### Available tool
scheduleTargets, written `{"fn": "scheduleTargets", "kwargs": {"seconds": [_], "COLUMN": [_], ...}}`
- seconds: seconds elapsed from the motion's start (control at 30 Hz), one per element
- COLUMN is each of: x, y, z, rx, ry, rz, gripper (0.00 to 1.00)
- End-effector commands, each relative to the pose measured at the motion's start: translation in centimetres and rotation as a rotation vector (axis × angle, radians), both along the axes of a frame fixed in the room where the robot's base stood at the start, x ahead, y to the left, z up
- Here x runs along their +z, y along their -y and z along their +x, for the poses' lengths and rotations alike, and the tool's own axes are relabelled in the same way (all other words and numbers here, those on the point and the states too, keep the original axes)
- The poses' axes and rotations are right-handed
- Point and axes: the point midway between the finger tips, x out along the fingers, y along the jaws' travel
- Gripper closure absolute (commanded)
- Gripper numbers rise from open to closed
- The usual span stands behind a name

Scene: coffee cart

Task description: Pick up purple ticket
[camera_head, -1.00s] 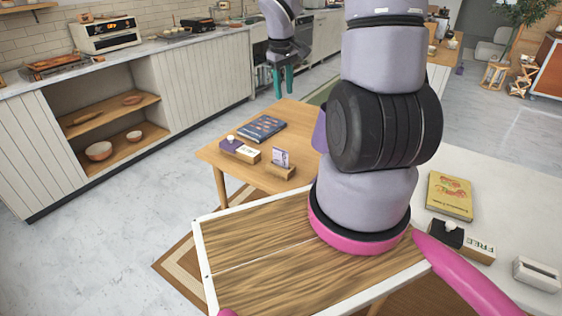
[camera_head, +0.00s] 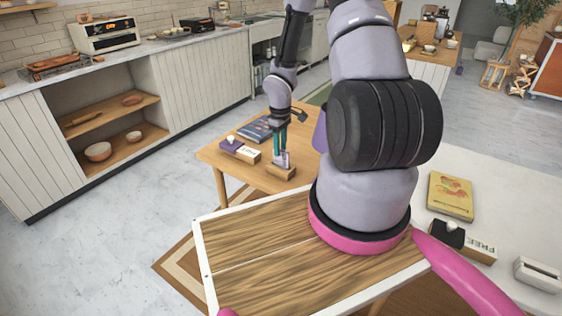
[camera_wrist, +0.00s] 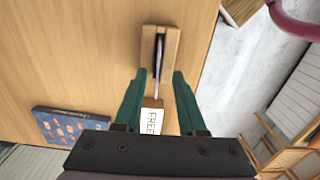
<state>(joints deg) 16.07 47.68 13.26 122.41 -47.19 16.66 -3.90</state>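The purple ticket (camera_head: 287,159) stands upright in a small wooden holder (camera_head: 281,173) on the wooden table. In the wrist view I see the ticket (camera_wrist: 159,54) nearly edge-on in the slot of the holder (camera_wrist: 172,45). My gripper (camera_head: 280,152) is above the holder, its green fingers pointing down and partly covering the ticket in the head view. In the wrist view my gripper (camera_wrist: 159,74) is open, with a finger on each side of the ticket's line. I cannot tell whether either finger touches the ticket.
A block marked FREE with a purple part (camera_head: 238,150) lies left of the holder. A blue book (camera_head: 254,130) lies behind it. Across from it, a pale counter holds a yellow book (camera_head: 450,196) and another FREE block (camera_head: 478,250). The table's front left is clear.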

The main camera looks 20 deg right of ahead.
Motion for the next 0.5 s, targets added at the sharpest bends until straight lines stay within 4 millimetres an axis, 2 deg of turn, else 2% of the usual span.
{"fn": "scheduleTargets", "kwargs": {"seconds": [0.27, 0.5], "x": [-4.0, -4.8], "y": [0.3, 0.4], "z": [0.1, 0.1], "rx": [0.002, -0.001], "ry": [-0.003, 0.0], "rz": [0.001, 0.0], "gripper": [0.6, 0.6]}}
